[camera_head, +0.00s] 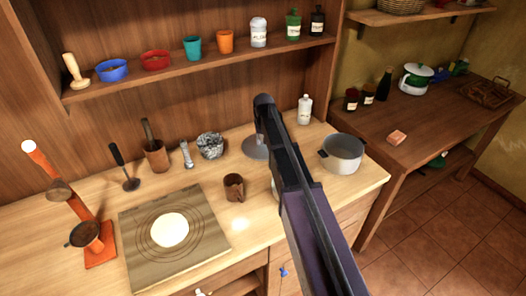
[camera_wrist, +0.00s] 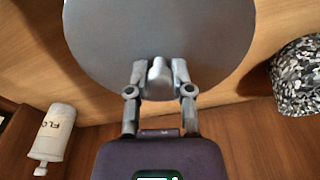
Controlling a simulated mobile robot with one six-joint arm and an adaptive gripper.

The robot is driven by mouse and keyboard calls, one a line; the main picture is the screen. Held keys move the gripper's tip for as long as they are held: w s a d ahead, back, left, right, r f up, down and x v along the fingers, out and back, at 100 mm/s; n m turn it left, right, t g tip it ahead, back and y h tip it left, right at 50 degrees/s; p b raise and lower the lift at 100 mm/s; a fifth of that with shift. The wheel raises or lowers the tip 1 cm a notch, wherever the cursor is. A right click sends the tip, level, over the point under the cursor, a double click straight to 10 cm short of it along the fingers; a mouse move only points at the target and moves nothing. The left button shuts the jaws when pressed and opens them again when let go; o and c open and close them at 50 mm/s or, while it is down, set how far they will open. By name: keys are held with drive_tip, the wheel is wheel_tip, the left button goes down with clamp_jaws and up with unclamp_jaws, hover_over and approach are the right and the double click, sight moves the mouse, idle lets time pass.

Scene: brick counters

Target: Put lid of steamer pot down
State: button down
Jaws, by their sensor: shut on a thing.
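The grey round lid (camera_wrist: 110,40) fills the top of the wrist view. My gripper (camera_wrist: 158,76) is shut on the lid's small knob, with one finger on each side. In the head view the lid (camera_head: 254,149) shows partly beside my arm, over the counter's back part, left of the pot. I cannot tell whether the lid touches the counter. The grey steamer pot (camera_head: 345,156) stands open and upright on the counter's right end. My arm hides the gripper and part of the lid in the head view.
A white bottle (camera_head: 305,109) stands behind the pot; it also shows in the wrist view (camera_wrist: 54,132). A speckled bowl (camera_head: 210,145) is left of the lid. A brown mug (camera_head: 234,187) and a board (camera_head: 175,240) stand nearer the front. A shelf (camera_head: 200,73) runs above.

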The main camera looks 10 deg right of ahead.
sight(263, 145)
idle(0.4)
drive_tip(key=shift+f+b, duration=1.85)
drive_tip(key=shift+f, duration=0.05)
drive_tip(key=shift+f, duration=0.15)
drive_tip(key=c, duration=0.5)
unclamp_jaws()
drive_tip(key=r+p, duration=0.4)
drive_tip(key=s+r+p, duration=0.1)
drive_tip(key=r+p, duration=0.7)
drive_tip(key=shift+s+r, duration=0.15)
drive_tip(key=shift+s, duration=0.05)
drive_tip(key=shift+s, duration=0.1)
